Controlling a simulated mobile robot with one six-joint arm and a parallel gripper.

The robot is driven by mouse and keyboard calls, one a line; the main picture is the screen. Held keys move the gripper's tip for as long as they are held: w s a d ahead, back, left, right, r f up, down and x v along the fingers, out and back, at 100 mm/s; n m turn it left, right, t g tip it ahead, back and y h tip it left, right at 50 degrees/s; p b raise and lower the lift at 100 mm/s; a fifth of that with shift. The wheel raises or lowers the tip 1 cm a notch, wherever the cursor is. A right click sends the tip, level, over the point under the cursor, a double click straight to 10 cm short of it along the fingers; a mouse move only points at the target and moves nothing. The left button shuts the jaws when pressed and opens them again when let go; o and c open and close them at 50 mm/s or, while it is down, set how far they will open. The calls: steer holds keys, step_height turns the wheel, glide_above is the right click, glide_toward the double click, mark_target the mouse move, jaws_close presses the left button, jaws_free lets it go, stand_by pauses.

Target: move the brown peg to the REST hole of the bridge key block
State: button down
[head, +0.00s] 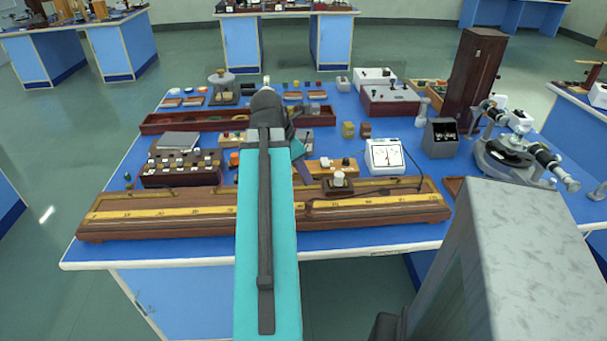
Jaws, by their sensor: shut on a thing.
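My gripper (302,171) is only partly in view past the right side of my teal arm, as a dark narrow shape slanting down. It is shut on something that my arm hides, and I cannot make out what. A light wooden block with dark knobs (334,168) lies just right of it, behind the long wire bridge; it may be the bridge key block. Its holes and lettering are too small to read, and its left end is partly covered. I cannot pick out the brown peg. Whether the gripper touches the block cannot be told.
The long wire bridge (410,207) spans the bench front, with a small jockey (339,183) on it. A white meter (385,157) stands right of the block. A dark plug box (180,169) is at left. A tall brown case (474,80) and a spectrometer (512,150) stand at right.

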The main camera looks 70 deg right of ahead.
steer(key=shift+r+p, duration=0.85)
steer(key=shift+p, duration=0.25)
